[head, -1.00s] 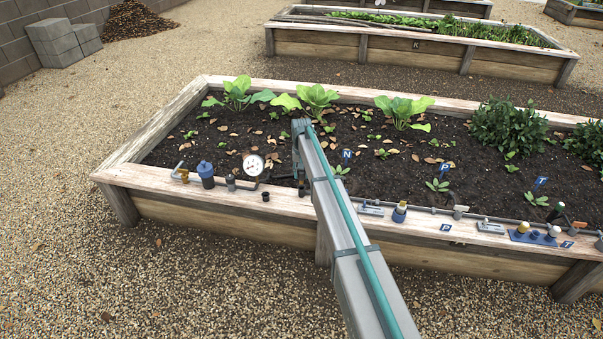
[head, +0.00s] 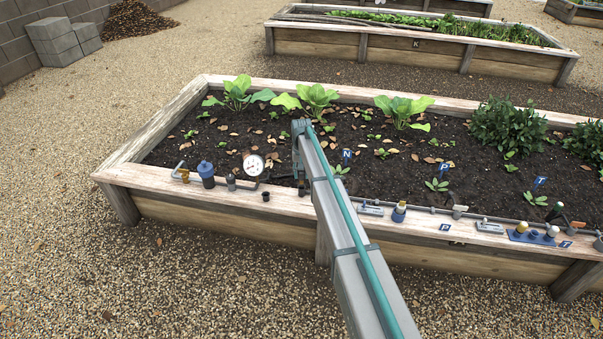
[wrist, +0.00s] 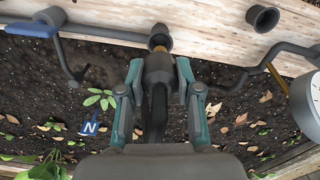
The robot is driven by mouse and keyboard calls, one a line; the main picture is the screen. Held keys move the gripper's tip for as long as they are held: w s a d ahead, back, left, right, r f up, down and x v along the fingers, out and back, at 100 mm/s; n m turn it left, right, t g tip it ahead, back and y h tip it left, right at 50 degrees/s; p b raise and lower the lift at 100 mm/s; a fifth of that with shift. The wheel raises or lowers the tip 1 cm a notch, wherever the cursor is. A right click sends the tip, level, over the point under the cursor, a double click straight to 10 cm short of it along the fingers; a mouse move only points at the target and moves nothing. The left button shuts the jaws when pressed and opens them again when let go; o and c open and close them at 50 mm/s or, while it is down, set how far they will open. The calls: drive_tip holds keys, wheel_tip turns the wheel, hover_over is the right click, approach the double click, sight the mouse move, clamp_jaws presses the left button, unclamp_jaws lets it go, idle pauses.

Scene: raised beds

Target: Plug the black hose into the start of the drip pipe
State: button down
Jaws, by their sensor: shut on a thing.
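My gripper (wrist: 157,88) is shut on the black hose (wrist: 157,72), with a finger on either side of its thick end. The hose runs back toward the palm. A brass-coloured tip (wrist: 158,41) shows just beyond the hose end, beside the right end of a grey drip pipe (wrist: 115,35) along the plank. I cannot tell whether the tip sits inside the pipe or only next to it. In the head view my gripper (head: 301,184) is low at the near inner edge of the bed, and my arm hides most of the hose.
A pressure gauge (head: 253,165), a blue filter (head: 206,174) and a black cup (head: 266,196) stand left of my gripper. A blue N tag (head: 347,155) is at right. Valves (head: 370,208) line the wooden rim (head: 420,225). Leafy plants (head: 315,98) grow behind.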

sight(302, 180)
drive_tip(key=shift+f+b, duration=0.35)
drive_tip(key=shift+f, duration=1.85)
drive_tip(key=c, duration=0.7)
unclamp_jaws()
drive_tip(key=o, duration=0.5)
drive_tip(key=shift+c, duration=0.2)
drive_tip(key=shift+r, duration=0.15)
drive_tip(key=shift+r+p, duration=2)
drive_tip(key=shift+r, duration=1.35)
